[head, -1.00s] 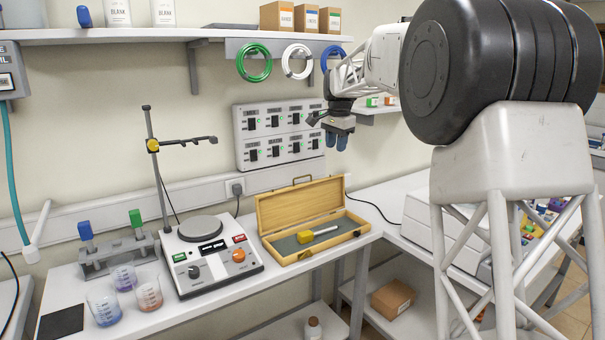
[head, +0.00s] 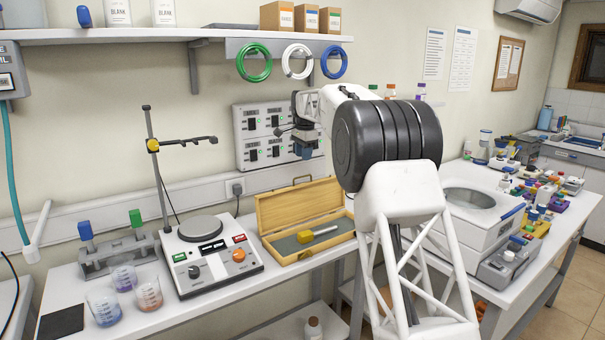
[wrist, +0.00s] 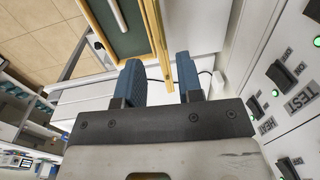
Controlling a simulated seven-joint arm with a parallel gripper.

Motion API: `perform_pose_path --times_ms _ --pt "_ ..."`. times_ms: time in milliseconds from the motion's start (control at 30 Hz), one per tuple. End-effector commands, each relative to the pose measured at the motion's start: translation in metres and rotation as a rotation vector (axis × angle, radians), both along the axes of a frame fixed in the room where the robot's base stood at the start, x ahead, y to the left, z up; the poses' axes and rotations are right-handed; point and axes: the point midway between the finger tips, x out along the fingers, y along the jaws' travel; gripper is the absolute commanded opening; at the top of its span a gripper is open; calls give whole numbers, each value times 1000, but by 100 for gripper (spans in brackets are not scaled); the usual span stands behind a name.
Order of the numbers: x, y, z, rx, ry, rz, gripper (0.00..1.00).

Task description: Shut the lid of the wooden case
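The wooden case (head: 284,258) sits on the bench with its lid (head: 297,206) standing up and open at the back. My gripper (head: 304,150) is above the lid, in front of the wall panel, fingers pointing down. In the wrist view my gripper (wrist: 160,80) has its two blue fingers apart. The lid's wooden edge (wrist: 157,60) shows between them in the picture; I cannot tell whether they touch it. Part of the case (wrist: 122,28) shows beyond.
A hotplate device (head: 210,262) with a stand and clamp is left of the case. Beakers (head: 148,292) and a tube rack (head: 115,258) are further left. A switch panel (head: 262,145) is on the wall behind my gripper. A white machine (head: 470,215) stands on the right bench.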

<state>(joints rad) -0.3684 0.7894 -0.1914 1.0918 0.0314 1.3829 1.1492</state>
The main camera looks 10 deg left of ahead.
Motion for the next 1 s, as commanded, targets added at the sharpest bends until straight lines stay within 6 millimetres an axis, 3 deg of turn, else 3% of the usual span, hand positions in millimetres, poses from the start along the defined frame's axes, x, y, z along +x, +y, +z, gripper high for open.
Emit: perform_pose_path --times_ms 533,1000 --pt "0 1 -7 1 -1 0 34" --pt "3 3 -58 1 -2 0 34"
